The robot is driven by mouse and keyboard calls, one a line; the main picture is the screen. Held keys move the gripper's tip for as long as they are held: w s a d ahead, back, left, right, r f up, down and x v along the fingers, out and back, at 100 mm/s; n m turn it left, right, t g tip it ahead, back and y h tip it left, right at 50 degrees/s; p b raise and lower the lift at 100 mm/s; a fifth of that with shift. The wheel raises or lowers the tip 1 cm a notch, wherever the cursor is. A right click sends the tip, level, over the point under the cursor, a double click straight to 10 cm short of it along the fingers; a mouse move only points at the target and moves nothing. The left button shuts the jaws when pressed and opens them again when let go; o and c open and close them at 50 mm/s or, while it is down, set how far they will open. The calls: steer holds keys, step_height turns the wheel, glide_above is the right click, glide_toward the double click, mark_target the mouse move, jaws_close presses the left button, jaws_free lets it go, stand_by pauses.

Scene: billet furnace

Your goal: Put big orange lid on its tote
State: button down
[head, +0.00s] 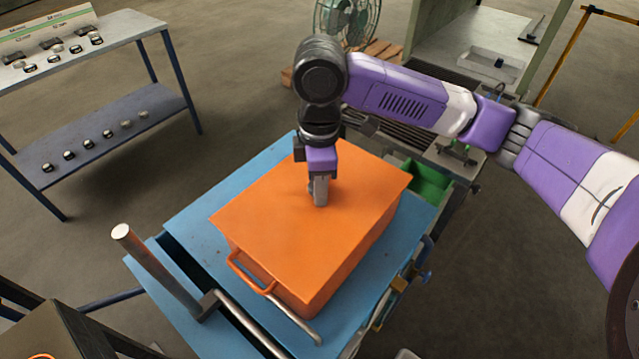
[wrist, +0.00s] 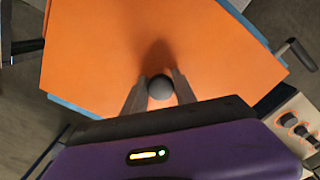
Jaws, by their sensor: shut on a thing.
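The big orange lid (head: 300,208) lies flat over the top of the orange tote (head: 330,282), which stands on a blue table. From here the lid looks level and covers the opening. A loop handle (head: 250,275) shows on the tote's near left side. My gripper (head: 320,200) points down at the middle of the lid. In the wrist view its two fingers (wrist: 160,92) are shut on the lid's round grey knob (wrist: 160,87), with the lid (wrist: 190,45) spread out below. Whether the lid's far edges are fully seated is hidden.
The blue table (head: 190,222) has an upright metal lever (head: 155,262) at its near left and a green bin (head: 428,182) at the right. A shelf table (head: 90,60) with small parts stands back left; a fan (head: 346,20) stands behind.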

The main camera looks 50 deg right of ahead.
steer(key=c, duration=0.9)
jaws_free()
steer(key=shift+r, duration=0.1)
step_height(320, 180, up, 8)
steer(key=shift+f, duration=0.15)
